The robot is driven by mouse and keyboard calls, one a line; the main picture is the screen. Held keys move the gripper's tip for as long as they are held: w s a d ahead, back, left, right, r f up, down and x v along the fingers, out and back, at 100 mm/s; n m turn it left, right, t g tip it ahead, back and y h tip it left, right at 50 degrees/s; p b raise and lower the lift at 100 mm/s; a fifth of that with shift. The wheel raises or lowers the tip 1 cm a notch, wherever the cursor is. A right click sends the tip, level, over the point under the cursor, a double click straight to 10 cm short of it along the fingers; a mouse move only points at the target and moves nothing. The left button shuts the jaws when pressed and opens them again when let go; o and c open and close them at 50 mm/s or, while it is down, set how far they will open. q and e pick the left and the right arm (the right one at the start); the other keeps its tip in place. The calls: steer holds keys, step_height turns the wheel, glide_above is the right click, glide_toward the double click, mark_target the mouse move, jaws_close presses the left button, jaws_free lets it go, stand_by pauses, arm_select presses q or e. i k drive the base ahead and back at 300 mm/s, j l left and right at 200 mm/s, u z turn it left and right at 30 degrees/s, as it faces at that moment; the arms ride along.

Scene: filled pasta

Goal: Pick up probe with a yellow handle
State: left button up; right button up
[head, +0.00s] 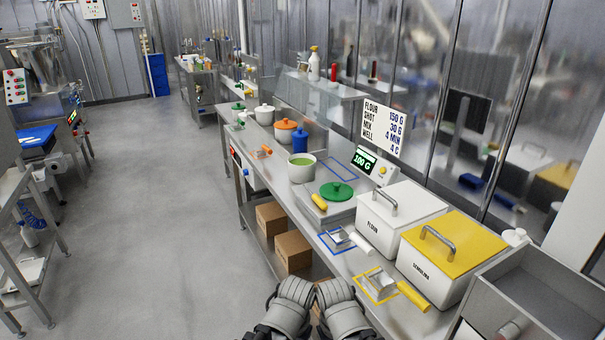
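Two yellow handles show on the long steel counter (335,222). A short yellow handle (320,201) lies by the green round lid (337,192) on a steel plate; I cannot tell if it has a probe tip. A longer yellow handle (413,296) belongs to what looks like a metal scoop (381,284) on a yellow-outlined square, near the counter's front edge. My two grey arms show side by side at the bottom centre, short of the counter. No gripper fingers show, and nothing is visibly held.
A white flour bin (397,222) and a yellow-lidded semolina bin (447,262) stand behind the scoops. A white-handled scoop (343,240) lies on a blue outline. An open steel drawer (545,302) is at right.

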mark_target(323, 205)
steer(key=i+j+z, duration=0.25)
steer(key=i+j, duration=1.15)
